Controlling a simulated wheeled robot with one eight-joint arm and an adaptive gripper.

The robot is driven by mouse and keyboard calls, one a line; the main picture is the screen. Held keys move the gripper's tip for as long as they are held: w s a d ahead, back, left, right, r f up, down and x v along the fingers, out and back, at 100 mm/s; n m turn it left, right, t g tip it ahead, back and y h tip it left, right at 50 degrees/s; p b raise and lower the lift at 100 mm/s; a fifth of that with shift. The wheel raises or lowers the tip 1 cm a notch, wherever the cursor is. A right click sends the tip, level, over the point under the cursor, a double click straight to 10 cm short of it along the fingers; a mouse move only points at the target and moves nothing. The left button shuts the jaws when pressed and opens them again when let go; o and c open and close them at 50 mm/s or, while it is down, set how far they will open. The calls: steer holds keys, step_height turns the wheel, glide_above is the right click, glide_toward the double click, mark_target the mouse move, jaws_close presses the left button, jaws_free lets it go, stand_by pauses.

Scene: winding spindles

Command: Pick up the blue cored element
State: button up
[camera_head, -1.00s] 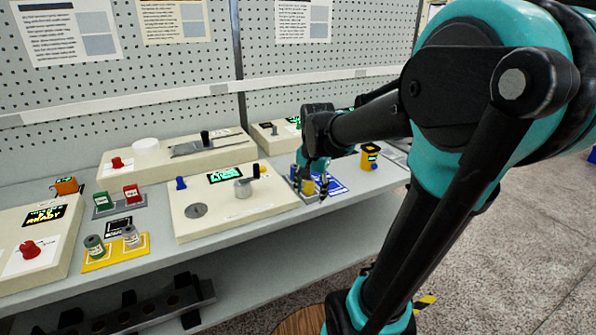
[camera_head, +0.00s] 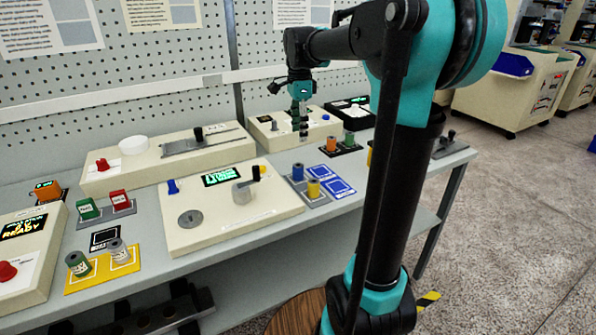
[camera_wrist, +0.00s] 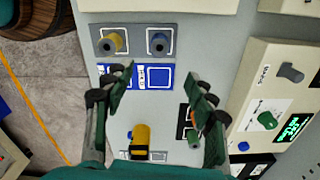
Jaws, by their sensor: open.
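The blue cored element (camera_head: 298,173) stands upright on a small grey tray (camera_head: 318,201), beside a yellow cored element (camera_head: 313,188). In the wrist view the blue element (camera_wrist: 158,43) is near the top, right of the yellow one (camera_wrist: 112,42), with its core hole facing the camera. My gripper (camera_head: 303,127) is in the air behind and above that tray, apart from the blue element. In the wrist view my gripper (camera_wrist: 160,84) has its fingers wide apart with nothing between them. The blue element lies beyond the fingertips there.
Blue marked squares (camera_wrist: 158,77) lie beside the tray. A black holder (camera_head: 340,150) carries an orange and a green element. A yellow-and-black item (camera_wrist: 142,138) stands lower in the wrist view. A cream console (camera_head: 250,225) with a crank is left of the tray.

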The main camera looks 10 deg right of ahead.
mark_target(298, 165)
step_height(298, 165, down, 9)
steer(key=shift+s+a+f, duration=0.1)
steer(key=shift+a+f, duration=0.05)
steer(key=shift+f, duration=2.7)
steer(key=c, duration=1.3)
